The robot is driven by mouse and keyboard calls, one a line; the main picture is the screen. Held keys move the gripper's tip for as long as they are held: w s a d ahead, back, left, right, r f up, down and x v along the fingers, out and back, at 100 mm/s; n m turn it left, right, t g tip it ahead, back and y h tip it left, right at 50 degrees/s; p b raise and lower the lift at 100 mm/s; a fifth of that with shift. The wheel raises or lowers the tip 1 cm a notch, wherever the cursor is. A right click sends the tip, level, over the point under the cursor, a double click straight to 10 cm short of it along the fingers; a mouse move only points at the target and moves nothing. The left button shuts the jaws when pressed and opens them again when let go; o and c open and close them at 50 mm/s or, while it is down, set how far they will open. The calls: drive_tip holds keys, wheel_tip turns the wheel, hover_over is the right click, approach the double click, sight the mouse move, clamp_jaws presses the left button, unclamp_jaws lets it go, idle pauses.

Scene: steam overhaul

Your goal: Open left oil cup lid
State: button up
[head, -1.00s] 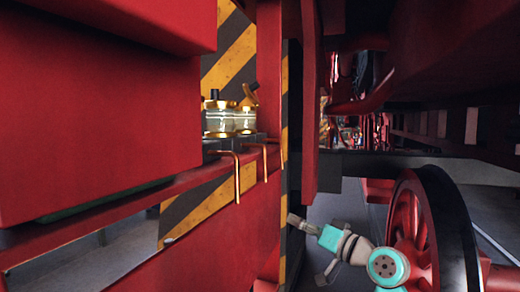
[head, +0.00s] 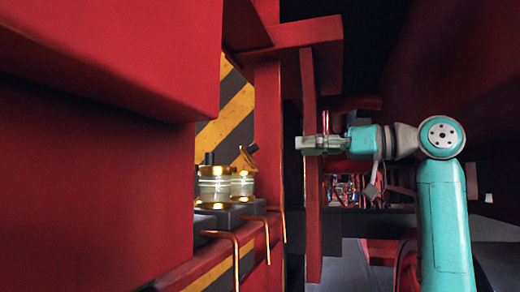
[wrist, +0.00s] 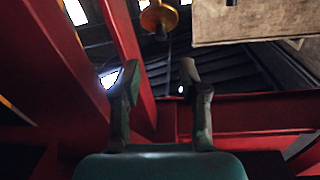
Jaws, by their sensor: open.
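Two glass oil cups with brass rims stand side by side on a dark block at the left in the head view. The left oil cup (head: 214,188) has a flat brass lid (head: 214,170) that looks shut, with a dark knob above it. The right oil cup (head: 243,185) has a tilted brass lid (head: 246,160). My gripper (head: 299,143) is to the right of the cups and a little higher, pointing left, apart from them. In the wrist view my gripper (wrist: 158,78) shows its fingers spread with nothing between them.
Bent copper pipes (head: 237,262) come out below the cups. A red upright (head: 311,190) stands close by my gripper, and a large red box (head: 95,170) fills the left. In the wrist view, a round brass-coloured thing (wrist: 158,18) shows beyond the fingers; I cannot tell what it is.

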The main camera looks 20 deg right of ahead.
sight(254, 156)
drive_tip(key=x, duration=1)
drive_tip(key=shift+w+a, duration=0.15)
drive_tip(key=shift+a, duration=0.15)
drive_tip(key=shift+r, duration=0.1)
clamp_jaws()
